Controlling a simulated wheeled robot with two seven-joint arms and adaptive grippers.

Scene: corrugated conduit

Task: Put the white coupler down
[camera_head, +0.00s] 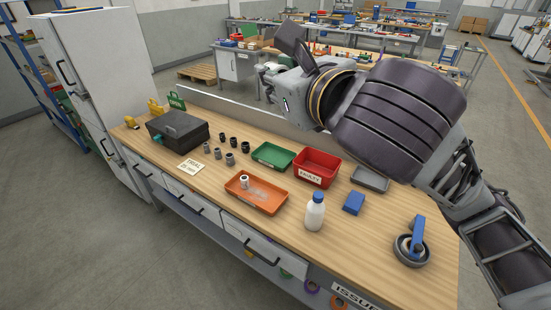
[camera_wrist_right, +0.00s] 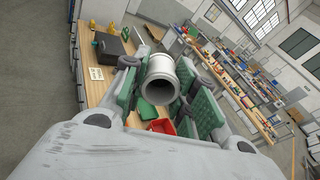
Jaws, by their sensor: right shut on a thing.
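The white coupler (camera_wrist_right: 160,82) is a short pale tube in the right wrist view, its open end facing the camera. My right gripper (camera_wrist_right: 157,68) is shut on it, with green-padded fingers on either side. In the head view my right gripper (camera_head: 270,76) is raised above the back edge of the workbench (camera_head: 340,262). Another whitish ring-shaped piece (camera_head: 244,182) stands in the orange tray (camera_head: 262,206) on the bench. My left gripper is not in view.
A green tray (camera_head: 273,167), red bin (camera_head: 316,179) and grey tray (camera_head: 370,179) stand near the back. Several dark and grey fittings (camera_head: 230,158) stand beside a black case (camera_head: 178,133). A white bottle (camera_head: 315,216), blue block (camera_head: 353,203) and tape dispenser (camera_head: 410,260) stand to the right.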

